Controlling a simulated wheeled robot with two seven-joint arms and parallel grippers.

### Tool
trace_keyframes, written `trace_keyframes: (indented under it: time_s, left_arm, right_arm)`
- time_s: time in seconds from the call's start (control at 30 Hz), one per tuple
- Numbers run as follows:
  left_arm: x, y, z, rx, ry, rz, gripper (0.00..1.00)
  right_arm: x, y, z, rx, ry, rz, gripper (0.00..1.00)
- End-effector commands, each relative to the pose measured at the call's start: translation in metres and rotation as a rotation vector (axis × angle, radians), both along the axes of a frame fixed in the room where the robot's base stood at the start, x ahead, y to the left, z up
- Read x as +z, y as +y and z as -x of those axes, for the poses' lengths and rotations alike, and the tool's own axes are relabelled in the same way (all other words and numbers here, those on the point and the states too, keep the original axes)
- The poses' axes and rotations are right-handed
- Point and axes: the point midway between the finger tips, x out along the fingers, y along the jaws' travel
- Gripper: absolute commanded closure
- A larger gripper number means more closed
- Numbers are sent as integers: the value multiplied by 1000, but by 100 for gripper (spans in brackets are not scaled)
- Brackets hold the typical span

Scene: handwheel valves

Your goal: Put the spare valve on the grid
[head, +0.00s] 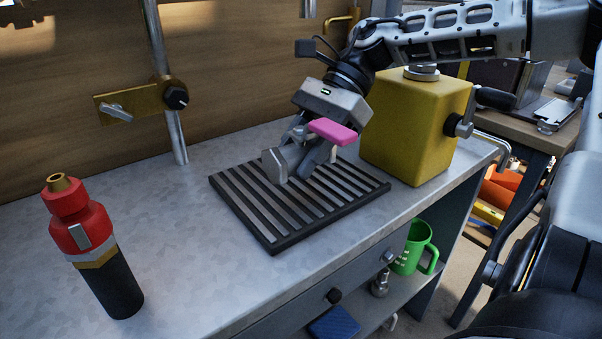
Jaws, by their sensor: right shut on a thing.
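The grid (225,196), a dark slatted rack, lies flat on the grey workbench. My right gripper (296,161) comes in from the right and points down, low over the far middle part of the grid. It is shut on the spare valve, of which a flat pink piece (332,131) shows beside the fingers. The rest of the valve is mostly hidden by the fingers. I cannot tell whether it touches the grid. My left gripper is not in view.
A yellow box-shaped unit (410,125) with knobs stands just right of the grid. A red and black bottle-like tool (92,245) stands at the left. A pipe with a brass fitting (170,95) rises behind. A green mug (411,250) sits on the shelf below.

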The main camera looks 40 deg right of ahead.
Motion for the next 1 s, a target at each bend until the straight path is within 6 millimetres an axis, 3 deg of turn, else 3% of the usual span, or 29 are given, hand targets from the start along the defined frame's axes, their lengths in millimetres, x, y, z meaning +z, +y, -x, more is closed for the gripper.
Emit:
trace_keyframes:
  time_s: [0.3,0.5,0.73,0.77,0.8,0.83,1.0]
  left_arm:
    - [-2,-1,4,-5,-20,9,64]
    - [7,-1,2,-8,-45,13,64]
    - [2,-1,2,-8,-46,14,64]
    - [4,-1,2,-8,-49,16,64]
    - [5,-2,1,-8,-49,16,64]
    - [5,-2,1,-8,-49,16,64]
    - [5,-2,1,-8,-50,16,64]
  right_arm:
    - [-35,-6,-4,-1,0,2,99]
    - [-37,-6,-4,-1,-2,0,99]
    - [-42,-6,-4,0,-3,-1,99]
    - [-42,-6,-3,0,-1,1,54]
    - [-41,-6,-3,0,-1,1,43]
    - [-41,-6,-3,0,-1,1,35]
    - [-41,-6,-3,0,-1,1,35]
